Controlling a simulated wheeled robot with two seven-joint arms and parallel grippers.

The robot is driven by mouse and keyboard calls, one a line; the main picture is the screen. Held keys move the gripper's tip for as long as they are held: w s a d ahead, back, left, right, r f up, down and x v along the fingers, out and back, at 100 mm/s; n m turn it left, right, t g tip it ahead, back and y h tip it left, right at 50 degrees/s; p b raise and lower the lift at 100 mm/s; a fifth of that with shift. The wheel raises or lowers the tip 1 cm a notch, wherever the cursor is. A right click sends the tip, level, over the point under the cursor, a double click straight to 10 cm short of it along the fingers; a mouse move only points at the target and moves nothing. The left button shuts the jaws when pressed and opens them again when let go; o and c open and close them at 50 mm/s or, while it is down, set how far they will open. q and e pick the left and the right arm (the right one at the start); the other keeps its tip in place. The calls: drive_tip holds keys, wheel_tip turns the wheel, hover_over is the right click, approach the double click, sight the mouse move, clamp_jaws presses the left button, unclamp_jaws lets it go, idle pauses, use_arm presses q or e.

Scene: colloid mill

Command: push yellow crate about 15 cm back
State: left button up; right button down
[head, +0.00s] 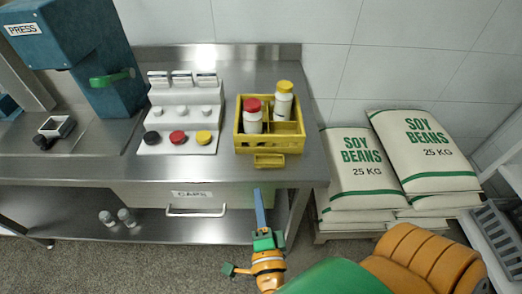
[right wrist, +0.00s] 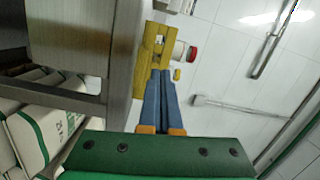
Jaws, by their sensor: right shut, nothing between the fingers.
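The yellow crate (head: 241,142) stands on the steel table near its right front, with a handle (head: 269,161) on its front side. It has compartments and holds a red-capped white bottle (head: 252,117) and a yellow-capped white bottle (head: 283,100). My right gripper (head: 258,192) is shut and empty, its blue fingers together, just in front of the table edge and below the crate in the head view. In the right wrist view the fingers (right wrist: 160,85) point toward the crate (right wrist: 148,60); whether they touch it I cannot tell. My left gripper is not in view.
A white stand (head: 180,110) with black, red and yellow caps is left of the crate. The table's raised back edge (head: 240,52) lies behind, with bare steel between. Soy bean sacks (head: 355,160) are stacked at right. A drawer (head: 195,205) hangs below.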

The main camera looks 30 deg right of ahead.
sight(269, 140)
use_arm(q)
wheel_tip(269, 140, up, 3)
drive_tip(key=p, duration=0.3)
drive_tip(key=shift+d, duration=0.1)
use_arm(e)
drive_tip(key=w+d+m, duration=0.1)
drive_tip(key=w+d, duration=0.2)
drive_tip(key=w+d+r+m+h, duration=0.1)
drive_tip(key=w+d, duration=0.2)
drive_tip(key=w, duration=0.1)
drive_tip(key=w+d+m+g, duration=0.1)
drive_tip(key=w+d, duration=0.3)
drive_tip(key=shift+r+h, duration=0.4)
